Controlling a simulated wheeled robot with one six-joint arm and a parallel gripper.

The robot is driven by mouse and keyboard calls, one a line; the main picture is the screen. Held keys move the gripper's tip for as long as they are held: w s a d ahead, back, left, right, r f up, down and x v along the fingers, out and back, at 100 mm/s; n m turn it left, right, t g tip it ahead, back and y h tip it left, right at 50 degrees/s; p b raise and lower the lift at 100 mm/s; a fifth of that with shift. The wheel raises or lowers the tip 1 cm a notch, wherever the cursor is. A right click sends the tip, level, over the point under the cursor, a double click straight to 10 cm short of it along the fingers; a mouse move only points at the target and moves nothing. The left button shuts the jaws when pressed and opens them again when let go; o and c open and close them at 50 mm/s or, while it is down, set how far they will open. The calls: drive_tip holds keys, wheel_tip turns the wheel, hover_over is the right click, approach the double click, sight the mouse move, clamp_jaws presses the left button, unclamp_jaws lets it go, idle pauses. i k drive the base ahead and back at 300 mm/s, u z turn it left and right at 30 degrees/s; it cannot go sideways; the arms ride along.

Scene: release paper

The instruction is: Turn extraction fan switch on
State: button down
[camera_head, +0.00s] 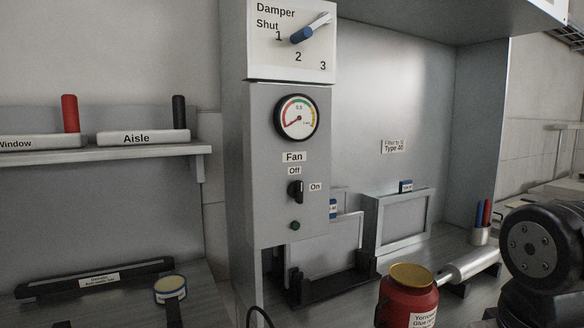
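The fan switch (296,191) is a small black rotary knob on the front of a grey control column (262,160). An "Off" label (294,170) sits above it and an "On" label (315,187) to its right. The knob looks roughly upright, towards "Off", though it is small in the picture. A "Fan" label (293,157) is above these. A small dark green round lamp or button (295,226) is below the knob and does not look lit. Black parts of my arm show at the right edge, well away from the switch. My gripper does not show.
A gauge (297,118) and a damper dial with a blue-tipped lever (310,29) are above the switch. A red jar (400,300) stands low in front, right of the column. Framed panels (402,222) stand behind. The space before the switch looks clear.

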sight(294, 191)
drive_tip(key=u, duration=0.05)
drive_tip(key=k, duration=1.1)
drive_tip(key=z, duration=0.75)
drive_tip(key=i, duration=1.3)
drive_tip(key=u, duration=0.9)
